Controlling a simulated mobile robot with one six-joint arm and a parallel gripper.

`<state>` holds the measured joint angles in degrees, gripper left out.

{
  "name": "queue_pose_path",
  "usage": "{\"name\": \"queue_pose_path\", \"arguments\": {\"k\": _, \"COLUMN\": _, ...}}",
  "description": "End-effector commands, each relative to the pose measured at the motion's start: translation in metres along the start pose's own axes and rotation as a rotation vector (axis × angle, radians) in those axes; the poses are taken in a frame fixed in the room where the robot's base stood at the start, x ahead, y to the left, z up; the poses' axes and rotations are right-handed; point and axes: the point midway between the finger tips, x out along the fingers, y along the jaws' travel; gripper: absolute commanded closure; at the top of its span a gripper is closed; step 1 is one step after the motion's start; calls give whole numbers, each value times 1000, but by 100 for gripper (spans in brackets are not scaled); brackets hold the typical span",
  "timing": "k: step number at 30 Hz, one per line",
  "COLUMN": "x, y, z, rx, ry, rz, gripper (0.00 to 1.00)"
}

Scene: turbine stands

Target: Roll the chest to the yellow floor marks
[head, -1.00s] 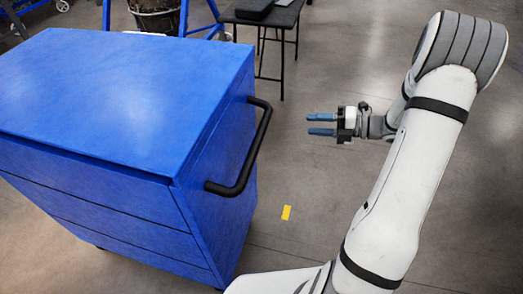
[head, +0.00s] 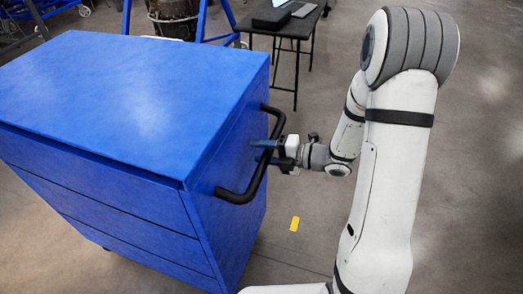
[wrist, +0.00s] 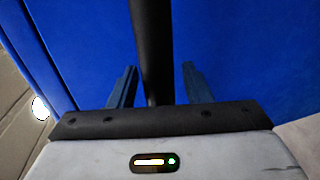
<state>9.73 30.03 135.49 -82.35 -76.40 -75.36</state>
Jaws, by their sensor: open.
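The blue chest (head: 130,90) with drawers stands upright at the left of the head view. Its black handle (head: 247,187) is on the side facing my arm. My gripper (head: 263,150) is open at the handle, with its blue fingers reaching past the bar. In the wrist view the handle (wrist: 152,50) runs between the two spread fingers (wrist: 158,85), with space on both sides. One yellow floor mark (head: 295,223) lies on the floor to the right of the chest. No other marks show.
A black table (head: 300,25) with a dark case and a laptop stands behind. A blue stand (head: 222,20) holding a dark cylindrical part is at the back, beyond the chest. The grey floor (head: 480,150) at the right is clear.

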Motion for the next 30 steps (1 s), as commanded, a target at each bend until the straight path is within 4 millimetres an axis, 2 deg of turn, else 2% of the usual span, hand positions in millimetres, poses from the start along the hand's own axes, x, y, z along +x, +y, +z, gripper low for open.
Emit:
{"name": "queue_pose_path", "arguments": {"k": 10, "x": 4, "y": 0, "z": 1, "rx": 0, "ry": -2, "rz": 0, "gripper": 57}}
{"name": "queue_pose_path", "arguments": {"k": 26, "x": 4, "y": 0, "z": 0, "rx": 0, "ry": -2, "rz": 0, "gripper": 100}}
{"name": "queue_pose_path", "arguments": {"k": 30, "x": 4, "y": -1, "z": 0, "rx": 1, "ry": -1, "rz": 0, "gripper": 100}}
